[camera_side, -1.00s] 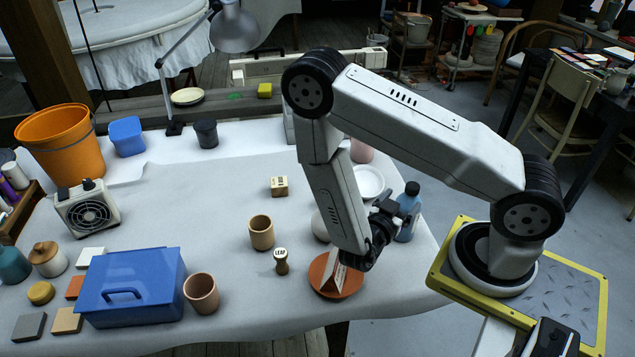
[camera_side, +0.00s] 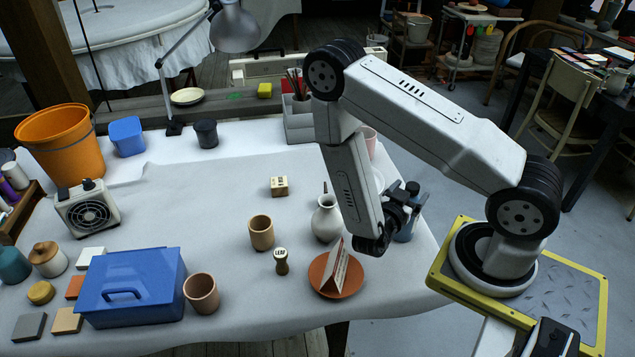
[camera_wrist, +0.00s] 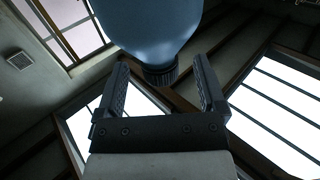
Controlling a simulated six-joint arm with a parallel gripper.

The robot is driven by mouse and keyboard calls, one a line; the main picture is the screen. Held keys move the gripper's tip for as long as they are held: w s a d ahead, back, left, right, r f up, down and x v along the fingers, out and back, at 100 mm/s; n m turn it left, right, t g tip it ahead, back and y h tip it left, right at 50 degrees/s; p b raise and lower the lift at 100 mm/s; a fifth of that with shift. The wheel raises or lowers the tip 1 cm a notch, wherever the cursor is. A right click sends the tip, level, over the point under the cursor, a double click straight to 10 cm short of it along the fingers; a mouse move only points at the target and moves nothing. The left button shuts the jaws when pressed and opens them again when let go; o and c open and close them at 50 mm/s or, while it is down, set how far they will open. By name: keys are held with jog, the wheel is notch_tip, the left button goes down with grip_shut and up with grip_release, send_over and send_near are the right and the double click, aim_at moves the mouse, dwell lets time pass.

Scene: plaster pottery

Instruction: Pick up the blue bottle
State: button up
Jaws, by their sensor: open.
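The blue bottle (camera_side: 405,231) stands upright near the right end of the table, partly hidden behind my gripper (camera_side: 413,199). In the wrist view the bottle (camera_wrist: 158,28) appears upside down, its rounded blue body at the top and its dark cap (camera_wrist: 160,75) pointing down. My gripper (camera_wrist: 161,63) is open and empty. In the wrist view its two fingers lie on either side of the cap and neck, with a visible gap on each side. I cannot tell how far ahead of the fingertips the bottle is.
A white vase (camera_side: 326,221) and a terracotta saucer (camera_side: 346,289) with a folded card (camera_side: 335,264) stand left of my gripper. A pink cup (camera_side: 369,140) and a grey caddy (camera_side: 297,125) are behind the arm. A blue toolbox (camera_side: 135,290) is farther left.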

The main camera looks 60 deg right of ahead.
jog(key=shift+d, duration=0.85)
grip_shut()
dwell(1.2)
